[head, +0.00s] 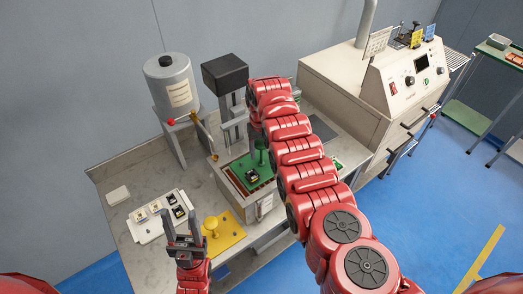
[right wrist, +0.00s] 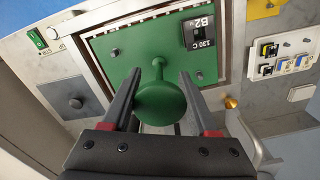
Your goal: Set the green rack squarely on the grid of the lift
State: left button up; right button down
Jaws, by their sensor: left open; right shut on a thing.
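The green rack (head: 238,173) lies over the grid of the lift (head: 264,191), inside its pale frame; in the right wrist view the rack (right wrist: 122,52) carries a black part marked B2 (right wrist: 201,32). Brown grid strips show along the rack's edges. I cannot tell whether it rests flat or hovers slightly. My right gripper (right wrist: 160,76) is shut on the rack's round green knob (right wrist: 160,103), with a finger on each side; my right arm hides it in the head view. My left gripper (head: 183,243) is open and empty, upright near the table's front.
A yellow rack with a knob (head: 229,236) lies right of my left gripper. A white tray (head: 147,236) with small parts is on the left. A grey tank (head: 172,88) stands behind, and a black-headed post (head: 225,72) rises behind the lift. A cream oven (head: 345,78) is at right.

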jog(key=shift+f+b, duration=0.6)
jog(key=shift+f, duration=0.2)
jog(key=shift+c, duration=0.4)
grip_release()
jog(key=shift+r, duration=0.1)
notch_tip(320, 180, up, 9)
jog(key=b, duration=0.4)
jog(key=shift+w, duration=0.1)
notch_tip(320, 180, up, 4)
jog(key=shift+f, duration=0.1)
jog(key=shift+r+p, duration=0.35)
jog(key=shift+r, duration=0.4)
notch_tip(320, 180, up, 3)
jog(key=p, duration=0.3)
